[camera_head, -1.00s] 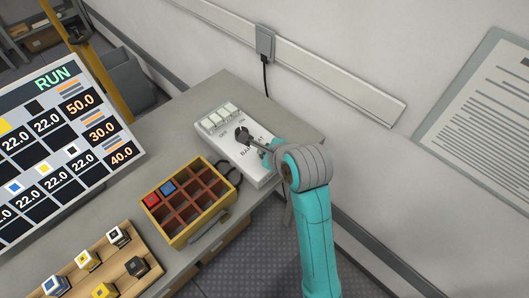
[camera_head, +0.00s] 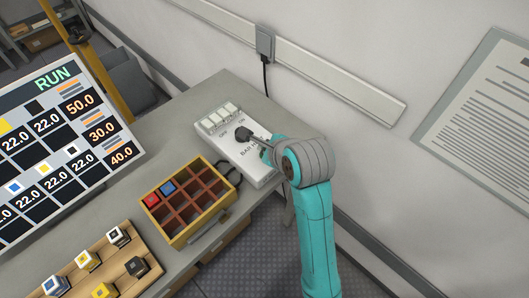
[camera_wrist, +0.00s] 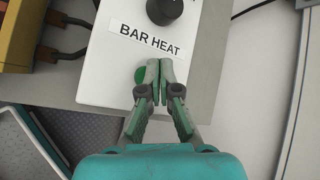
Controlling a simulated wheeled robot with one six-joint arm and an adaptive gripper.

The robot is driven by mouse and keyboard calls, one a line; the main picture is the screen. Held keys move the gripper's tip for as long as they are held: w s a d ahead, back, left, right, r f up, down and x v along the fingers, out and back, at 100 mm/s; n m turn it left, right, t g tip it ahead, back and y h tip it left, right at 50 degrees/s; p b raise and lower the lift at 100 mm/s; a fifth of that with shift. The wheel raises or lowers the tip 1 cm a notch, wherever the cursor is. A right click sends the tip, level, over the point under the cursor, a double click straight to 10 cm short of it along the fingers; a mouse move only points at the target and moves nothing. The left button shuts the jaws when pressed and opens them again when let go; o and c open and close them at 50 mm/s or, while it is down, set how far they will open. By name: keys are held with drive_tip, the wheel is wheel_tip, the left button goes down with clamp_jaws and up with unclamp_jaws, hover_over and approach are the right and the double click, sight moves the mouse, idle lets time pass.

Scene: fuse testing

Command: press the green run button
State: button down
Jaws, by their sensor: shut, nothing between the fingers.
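The green run button (camera_wrist: 140,76) shows in the wrist view on the white control box (camera_wrist: 104,70), below the BAR HEAT label. It is partly hidden by my gripper's left finger; I cannot tell whether they touch. My gripper (camera_wrist: 154,68) is shut and empty, its tips just right of the button's visible part. In the head view the white control box (camera_head: 225,146) stands on the grey table, and my gripper (camera_head: 263,148) is at its right part, where the button is hidden.
A black knob (camera_wrist: 164,8) sits above the label, close to my fingertips. A yellow box with compartments (camera_head: 179,234) stands left of the control box. A wooden rack (camera_head: 146,262) is at front left. A screen (camera_head: 62,140) reads RUN. The wall is behind.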

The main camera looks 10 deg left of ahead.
drive_tip(key=shift+r, duration=2.5)
